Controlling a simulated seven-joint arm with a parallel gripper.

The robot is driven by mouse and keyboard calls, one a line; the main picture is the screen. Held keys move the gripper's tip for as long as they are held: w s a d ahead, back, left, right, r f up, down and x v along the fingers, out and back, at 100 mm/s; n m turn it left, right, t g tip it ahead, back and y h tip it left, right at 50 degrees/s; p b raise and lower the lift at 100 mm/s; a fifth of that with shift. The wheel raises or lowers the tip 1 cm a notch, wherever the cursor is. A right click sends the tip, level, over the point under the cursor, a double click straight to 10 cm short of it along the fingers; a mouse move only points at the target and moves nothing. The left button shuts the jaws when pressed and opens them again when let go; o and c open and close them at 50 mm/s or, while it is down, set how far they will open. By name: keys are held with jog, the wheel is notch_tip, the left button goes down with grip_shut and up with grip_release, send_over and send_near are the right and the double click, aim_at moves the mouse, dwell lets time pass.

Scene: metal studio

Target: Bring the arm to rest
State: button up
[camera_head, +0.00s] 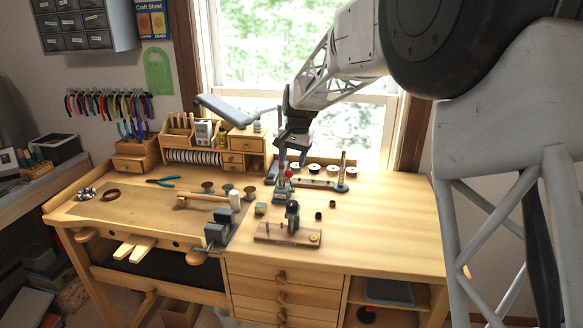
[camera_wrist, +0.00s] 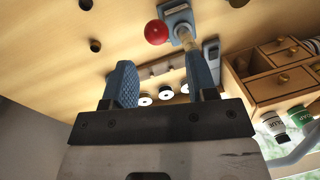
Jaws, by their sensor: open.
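My arm reaches in from the upper right in the head view, with my gripper (camera_head: 292,158) pointing down over the back middle of the wooden workbench (camera_head: 390,225). In the wrist view my gripper (camera_wrist: 160,78) shows two blue fingers spread apart with nothing held between them. A small blue-grey device with a red ball knob (camera_head: 289,173) stands on the bench just below the gripper. The red knob (camera_wrist: 156,32) also shows in the wrist view, beyond the fingertips. I cannot tell the exact gap between the fingers and the device.
A wooden organiser with drawers (camera_head: 236,160) stands behind left. White-topped spools (camera_head: 333,169) and an upright post (camera_head: 342,168) stand behind right. A wooden block with a dark fixture (camera_head: 288,234) and a vise (camera_head: 216,235) are at the front. The bench's right side is clear.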

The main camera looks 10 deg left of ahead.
jog(key=shift+r, duration=0.45)
jog(key=shift+d, duration=0.15)
jog(key=s+d+r+t, duration=0.1)
jog(key=s+d+r, duration=0.2)
jog(key=s+d, duration=0.85)
jog(key=s+d+r, duration=0.4)
jog(key=s+d, duration=0.7)
jog(key=s, duration=0.1)
jog(key=s+d+f, duration=0.2)
jog(key=s+d, duration=0.1)
jog(key=s, duration=0.5)
jog(key=s+d+f+n+t+h, duration=0.1)
jog(key=s+d+f, duration=0.2)
jog(key=s, duration=0.6)
jog(key=s+d+f, duration=0.2)
jog(key=s+d, duration=0.3)
jog(key=s, duration=0.4)
jog(key=shift+f+h, duration=0.2)
jog(key=shift+h, duration=0.2)
